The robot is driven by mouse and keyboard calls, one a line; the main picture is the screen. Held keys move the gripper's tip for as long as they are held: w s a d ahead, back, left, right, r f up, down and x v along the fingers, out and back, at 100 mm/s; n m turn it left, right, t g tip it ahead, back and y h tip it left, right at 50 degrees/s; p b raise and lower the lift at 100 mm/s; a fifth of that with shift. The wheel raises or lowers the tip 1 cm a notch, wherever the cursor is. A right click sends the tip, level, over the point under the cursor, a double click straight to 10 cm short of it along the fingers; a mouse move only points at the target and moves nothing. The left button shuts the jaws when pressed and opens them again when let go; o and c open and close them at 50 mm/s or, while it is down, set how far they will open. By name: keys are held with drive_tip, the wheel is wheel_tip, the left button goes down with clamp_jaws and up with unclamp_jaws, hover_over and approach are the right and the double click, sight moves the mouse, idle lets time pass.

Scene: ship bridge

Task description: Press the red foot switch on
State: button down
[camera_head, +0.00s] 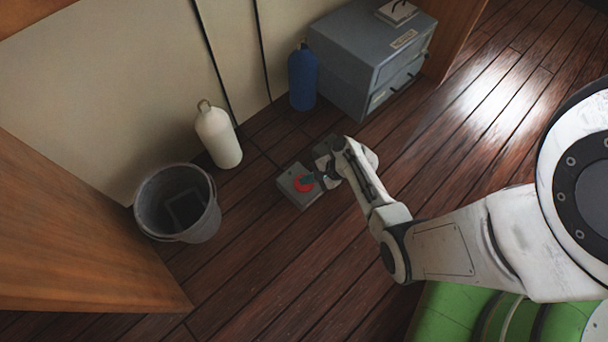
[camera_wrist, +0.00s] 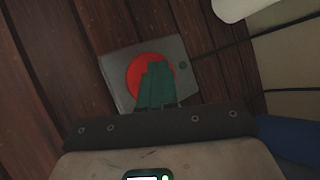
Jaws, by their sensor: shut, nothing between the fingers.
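The red foot switch (camera_head: 302,183) is a grey box with a round red button, lying on the wooden floor near the middle of the head view. In the wrist view its box (camera_wrist: 118,72) and red button (camera_wrist: 136,72) show just past my fingers. My gripper (camera_head: 311,180) is shut and empty, with its dark green fingers together over the red button. In the wrist view the fingertips (camera_wrist: 158,66) cover the right part of the button. I cannot tell whether they touch it or whether the button is pressed down.
A grey bucket (camera_head: 207,222) and a white bottle (camera_head: 219,138) stand left of the switch. A blue bottle (camera_head: 302,78) stands beside a grey drawer cabinet (camera_head: 345,50) behind it. A wooden panel (camera_head: 70,235) is at lower left.

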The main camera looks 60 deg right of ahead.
drive_tip(key=shift+f, duration=0.2)
idle(0.4)
drive_tip(key=shift+r, duration=0.1)
drive_tip(key=shift+r+p, duration=0.4)
drive_tip(key=shift+p, duration=0.15)
wheel_tip(320, 180, up, 6)
drive_tip(key=p, duration=0.6)
idle(0.5)
